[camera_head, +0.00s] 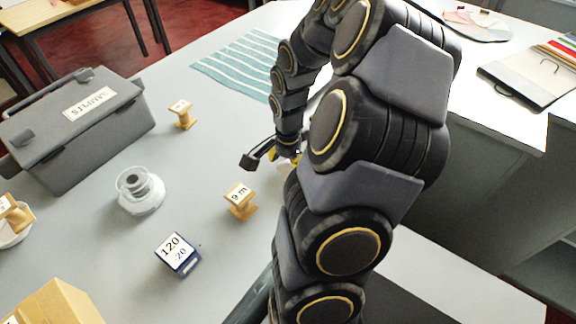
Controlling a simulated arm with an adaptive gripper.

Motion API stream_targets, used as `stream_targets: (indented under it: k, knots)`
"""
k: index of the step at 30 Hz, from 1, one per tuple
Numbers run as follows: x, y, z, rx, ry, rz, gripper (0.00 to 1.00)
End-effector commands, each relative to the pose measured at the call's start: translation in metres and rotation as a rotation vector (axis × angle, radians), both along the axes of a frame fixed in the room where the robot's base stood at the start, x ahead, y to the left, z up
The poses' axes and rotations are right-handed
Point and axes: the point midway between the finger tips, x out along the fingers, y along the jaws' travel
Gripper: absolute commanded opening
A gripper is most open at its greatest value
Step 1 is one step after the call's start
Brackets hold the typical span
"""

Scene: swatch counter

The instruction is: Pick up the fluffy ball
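I see no fluffy ball that I can make out; it may be hidden behind my arm. My gripper (264,156) is over the grey counter near the middle of the view, partly covered by my arm. One dark finger with a black pad points left, and a bit of yellow shows beside it. The other finger is hidden, so I cannot tell how far it is open. A small pale patch shows just below my gripper, too covered to identify.
A cardboard box (60,305) is front left. Striped cloth (232,60) lies behind.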

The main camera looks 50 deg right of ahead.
Motion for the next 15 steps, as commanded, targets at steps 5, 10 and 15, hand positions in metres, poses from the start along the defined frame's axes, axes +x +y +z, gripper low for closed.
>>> stream_targets:
  k: [5,10,15]
  knots:
    - [0.0000,0.0002,0.0002,0.000,0.000,0.001,0.34]
    - [0.0000,0.0002,0.0002,0.000,0.000,0.001,0.34]
    - [0.0004,-0.0002,0.0032,-0.001,-0.001,0.001,0.34]
